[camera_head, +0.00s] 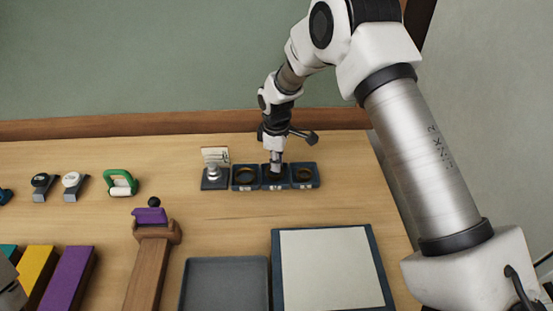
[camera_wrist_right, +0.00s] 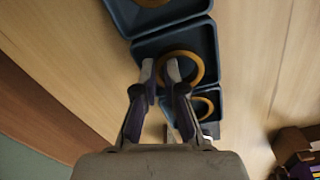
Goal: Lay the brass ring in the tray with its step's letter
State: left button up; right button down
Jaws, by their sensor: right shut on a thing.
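My right gripper (camera_head: 275,167) reaches down over the middle one of three small dark blue trays (camera_wrist_right: 202,55) at the back of the table. In the right wrist view its fingertips (camera_wrist_right: 160,70) straddle the near rim of a brass ring (camera_wrist_right: 188,82) and are shut on it. The ring is at the middle tray; whether it touches the tray floor I cannot tell. The left tray (camera_head: 234,184) and the right tray (camera_head: 316,182) also each hold a ring. White letter labels sit on the tray fronts, too small to read. My left gripper's fingers do not show.
A small stand with a card (camera_head: 215,155) is left of the trays. A green clamp-like piece (camera_head: 121,183) and small dials lie further left. A wooden post with a purple top (camera_head: 150,215), a grey tray (camera_head: 225,285) and a white board (camera_head: 330,270) are nearer. Bare table lies between.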

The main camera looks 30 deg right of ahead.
jog(key=shift+s+f, duration=0.1)
jog(key=shift+f, duration=0.45)
jog(key=c, duration=1.3)
grip_release()
jog(key=shift+a+r, duration=0.1)
jog(key=shift+o, duration=0.2)
jog(key=shift+r, duration=0.3)
notch_tip(320, 180, up, 12)
jog(key=b, duration=0.2)
jog(key=shift+r, duration=0.25)
